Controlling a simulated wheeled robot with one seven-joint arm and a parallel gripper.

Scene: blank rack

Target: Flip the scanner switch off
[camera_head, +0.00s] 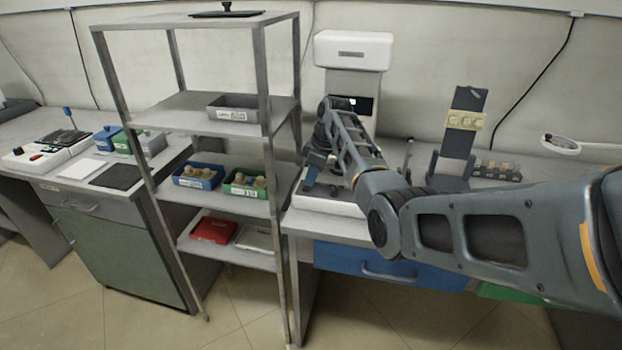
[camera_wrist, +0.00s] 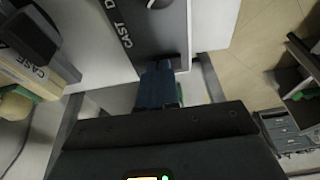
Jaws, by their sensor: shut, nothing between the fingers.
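The scanner (camera_head: 352,52) is a white machine with a wide head over a dark recess, standing at the back of the right bench. Its white base (camera_head: 318,203) is partly hidden by my arm. My gripper (camera_head: 309,182) is low over the base's left part, with its fingers together and empty. In the wrist view the bluish fingers (camera_wrist: 160,72) reach to the edge of a dark plate (camera_wrist: 150,35) lettered "CAST D". I cannot make out the scanner switch or its position. I cannot tell whether the fingertips touch anything.
A metal shelf rack (camera_head: 268,110) stands close left of my gripper, holding a grey bin (camera_head: 232,107), a blue bin (camera_head: 198,176) and a green bin (camera_head: 245,183). A dark stand (camera_head: 467,101) with a beige block is right of the scanner. A blue drawer (camera_head: 390,267) is below.

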